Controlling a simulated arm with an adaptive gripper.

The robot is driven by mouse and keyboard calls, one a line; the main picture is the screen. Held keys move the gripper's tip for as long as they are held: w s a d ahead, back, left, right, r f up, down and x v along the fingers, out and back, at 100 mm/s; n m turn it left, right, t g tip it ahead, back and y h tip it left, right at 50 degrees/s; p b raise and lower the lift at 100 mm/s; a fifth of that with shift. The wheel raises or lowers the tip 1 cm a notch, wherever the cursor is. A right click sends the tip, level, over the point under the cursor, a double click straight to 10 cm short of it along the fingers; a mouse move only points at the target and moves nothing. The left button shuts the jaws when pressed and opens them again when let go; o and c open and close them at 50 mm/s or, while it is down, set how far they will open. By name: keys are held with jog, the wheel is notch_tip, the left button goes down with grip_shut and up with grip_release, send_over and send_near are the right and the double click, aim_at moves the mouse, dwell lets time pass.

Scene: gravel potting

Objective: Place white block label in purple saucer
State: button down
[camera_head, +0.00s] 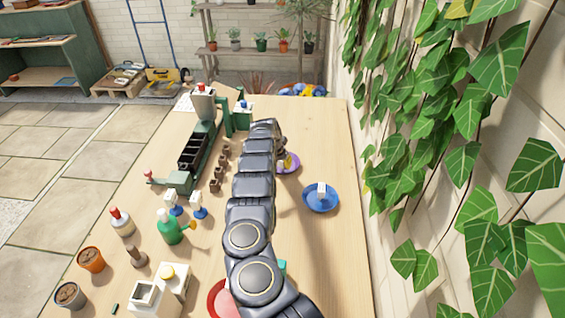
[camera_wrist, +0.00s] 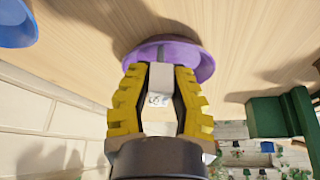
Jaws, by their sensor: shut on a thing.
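My gripper (camera_wrist: 161,82) has yellow fingers, and they are shut on a small white block label (camera_wrist: 159,76) with dark marks on its face. The purple saucer (camera_wrist: 200,58) lies just beyond the fingertips, and the block overlaps its rim in the wrist view. I cannot tell whether the block touches the saucer. In the head view my gripper (camera_head: 288,160) is over the purple saucer (camera_head: 294,168), and my arm hides part of the saucer. The held block cannot be made out there.
A blue saucer (camera_head: 331,206) with another white block (camera_head: 321,188) stands nearer on the right.

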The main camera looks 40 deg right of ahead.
jog(key=c, duration=1.1)
grip_release()
jog(key=shift+f, duration=0.1)
jog(key=v, duration=1.2)
